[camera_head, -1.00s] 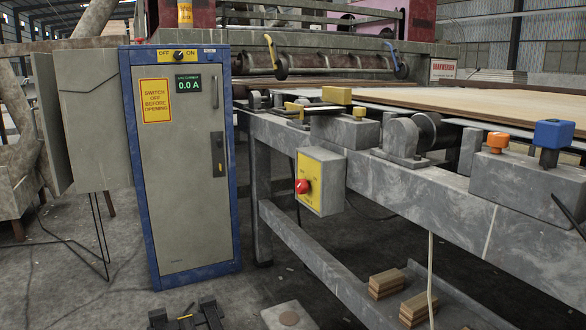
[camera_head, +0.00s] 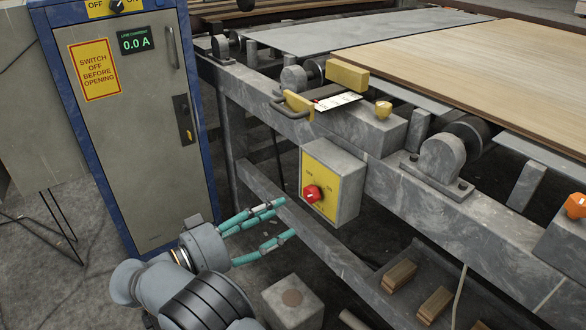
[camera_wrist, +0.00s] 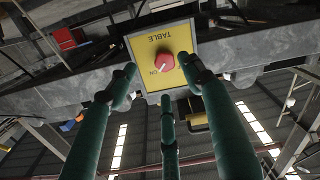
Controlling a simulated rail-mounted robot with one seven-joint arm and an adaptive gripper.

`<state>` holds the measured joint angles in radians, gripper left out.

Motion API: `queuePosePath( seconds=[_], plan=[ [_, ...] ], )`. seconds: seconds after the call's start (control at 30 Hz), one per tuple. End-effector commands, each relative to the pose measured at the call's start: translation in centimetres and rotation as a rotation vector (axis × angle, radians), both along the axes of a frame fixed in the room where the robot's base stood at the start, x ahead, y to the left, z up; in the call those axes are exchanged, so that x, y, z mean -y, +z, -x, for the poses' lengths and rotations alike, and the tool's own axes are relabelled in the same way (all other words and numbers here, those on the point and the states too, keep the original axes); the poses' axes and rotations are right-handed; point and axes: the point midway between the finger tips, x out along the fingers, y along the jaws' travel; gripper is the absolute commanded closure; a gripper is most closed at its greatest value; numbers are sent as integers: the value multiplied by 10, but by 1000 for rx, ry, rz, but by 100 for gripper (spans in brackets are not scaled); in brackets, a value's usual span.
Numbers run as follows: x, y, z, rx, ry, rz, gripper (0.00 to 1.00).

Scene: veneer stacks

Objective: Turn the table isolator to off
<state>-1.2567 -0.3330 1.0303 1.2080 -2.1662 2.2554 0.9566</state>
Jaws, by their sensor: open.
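The table isolator is a grey box with a yellow plate (camera_head: 325,180) and a round red knob (camera_head: 312,194), on the side of the machine frame. In the wrist view the plate (camera_wrist: 181,39) reads TABLE upside down, and the red knob (camera_wrist: 164,62) has a pale mark near the word ON. I cannot tell the knob's exact setting. My gripper (camera_head: 283,219), with teal fingers, is open and empty, left of and slightly below the knob. In the wrist view the open gripper (camera_wrist: 160,88) has its fingers spread around the knob's line, with no clear contact.
A blue-framed cabinet (camera_head: 135,150) stands at left, with its own OFF/ON switch (camera_head: 116,6) and a display (camera_head: 136,40) reading 0.0 A. The grey machine rail (camera_head: 440,195) runs above and right of the isolator. A lower beam (camera_head: 330,245) passes below it. Wood blocks (camera_head: 398,276) lie at lower right.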

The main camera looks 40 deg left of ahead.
Motion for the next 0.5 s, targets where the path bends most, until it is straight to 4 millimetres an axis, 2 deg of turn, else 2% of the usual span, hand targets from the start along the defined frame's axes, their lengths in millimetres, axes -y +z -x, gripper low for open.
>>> queuePosePath(
  seconds=[0.07,0.17,0.5],
  plan=[
    [-4,7,7,28,0,-30,49],
    [-4,7,4,41,0,-45,49],
    [13,4,-52,40,1,-43,49]
  ],
)
